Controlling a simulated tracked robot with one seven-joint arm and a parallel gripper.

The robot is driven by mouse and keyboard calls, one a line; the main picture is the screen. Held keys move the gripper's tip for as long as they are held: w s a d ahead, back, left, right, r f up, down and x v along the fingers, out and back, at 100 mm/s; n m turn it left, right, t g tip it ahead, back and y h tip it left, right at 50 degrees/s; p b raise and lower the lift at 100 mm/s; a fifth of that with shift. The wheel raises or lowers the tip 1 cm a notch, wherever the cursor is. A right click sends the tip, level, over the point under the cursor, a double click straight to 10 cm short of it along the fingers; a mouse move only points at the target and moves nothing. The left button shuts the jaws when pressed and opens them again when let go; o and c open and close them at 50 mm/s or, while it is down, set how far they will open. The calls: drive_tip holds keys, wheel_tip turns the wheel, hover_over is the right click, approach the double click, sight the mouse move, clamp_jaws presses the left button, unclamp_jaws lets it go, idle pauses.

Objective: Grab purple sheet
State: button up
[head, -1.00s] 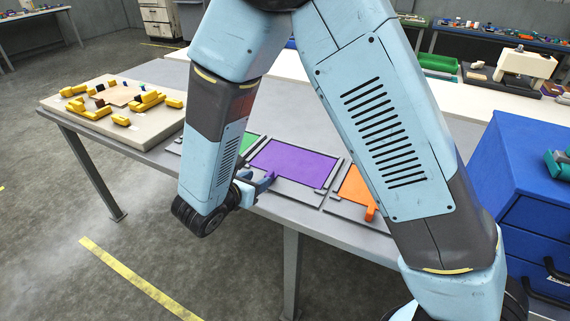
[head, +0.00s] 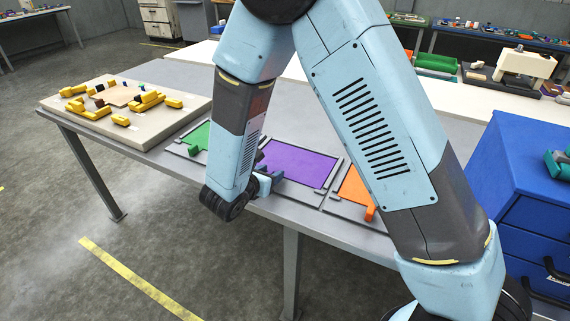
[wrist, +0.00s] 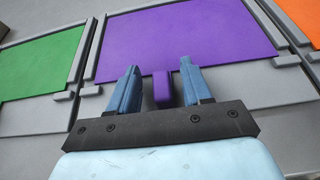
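The purple sheet (head: 299,163) lies flat in the middle grey tray on the table, between a green and an orange sheet. It also shows in the wrist view (wrist: 185,42), with a small purple tab (wrist: 162,88) sticking out of its near edge. My gripper (wrist: 158,80) is open, with one blue finger on each side of the tab and a visible gap to each. I cannot tell the height of the fingers over the tab. In the head view my gripper (head: 274,177) is at the sheet's near left edge, and my arm hides the tab.
A green sheet (head: 199,137) lies left and an orange sheet (head: 354,188) right, each with a tab. Raised grey borders edge the trays. A board with yellow blocks (head: 122,119) stands farther left. A blue drawer cabinet (head: 540,180) stands at the right.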

clamp_jaws()
drive_tip(key=shift+r, duration=0.1)
idle(0.4)
